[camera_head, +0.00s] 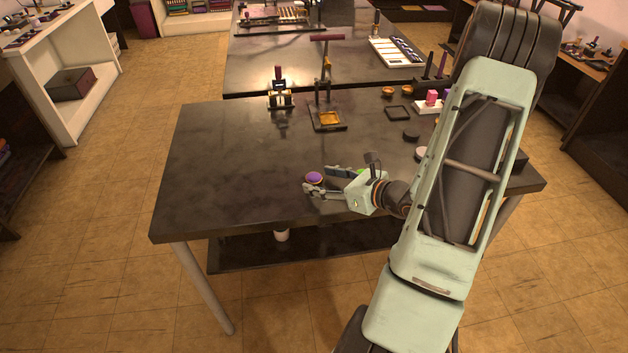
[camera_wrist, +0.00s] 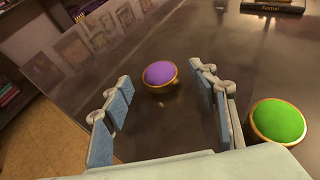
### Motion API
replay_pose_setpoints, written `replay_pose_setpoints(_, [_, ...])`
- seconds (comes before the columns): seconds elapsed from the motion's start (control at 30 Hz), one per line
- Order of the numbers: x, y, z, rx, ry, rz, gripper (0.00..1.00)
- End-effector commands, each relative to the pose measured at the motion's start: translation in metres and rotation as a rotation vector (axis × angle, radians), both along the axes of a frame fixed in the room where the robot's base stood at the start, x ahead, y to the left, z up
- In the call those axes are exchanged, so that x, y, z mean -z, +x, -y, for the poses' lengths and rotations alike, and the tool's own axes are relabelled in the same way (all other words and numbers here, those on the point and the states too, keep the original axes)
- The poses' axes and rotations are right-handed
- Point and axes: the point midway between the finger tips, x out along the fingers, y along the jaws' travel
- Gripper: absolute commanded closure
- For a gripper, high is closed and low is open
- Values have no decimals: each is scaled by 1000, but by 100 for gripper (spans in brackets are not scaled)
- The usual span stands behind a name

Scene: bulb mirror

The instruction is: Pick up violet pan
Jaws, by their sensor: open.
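The violet pan (camera_wrist: 160,75) is a small round dish with purple contents and a gold rim. It rests on the dark table (camera_head: 220,170). It also shows in the head view (camera_head: 314,178), at the tips of my gripper (camera_head: 325,182). In the wrist view my gripper (camera_wrist: 155,90) is open, with its two blue-padded fingers on either side of the line to the pan. The pan lies near and slightly beyond the fingertips, between them. Whether a finger touches it I cannot tell.
A green pan (camera_wrist: 278,121) sits just outside the right finger in the wrist view. Farther back on the table are a press with a gold plate (camera_head: 328,120), a small black stand (camera_head: 281,98), and a black square frame (camera_head: 398,113). The table's left side is clear.

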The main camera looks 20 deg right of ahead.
Motion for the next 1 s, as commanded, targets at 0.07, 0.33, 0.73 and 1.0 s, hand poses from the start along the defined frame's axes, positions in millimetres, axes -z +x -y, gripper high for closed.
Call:
replay_pose_setpoints(0.07, [4,9,-4,-2,0,0,46])
replay_pose_setpoints(0.33, [6,15,-6,0,-1,-1,46])
replay_pose_setpoints(0.73, [6,14,-6,0,-1,-1,84])
replay_pose_setpoints(1.0, [6,14,-6,0,-1,0,84])
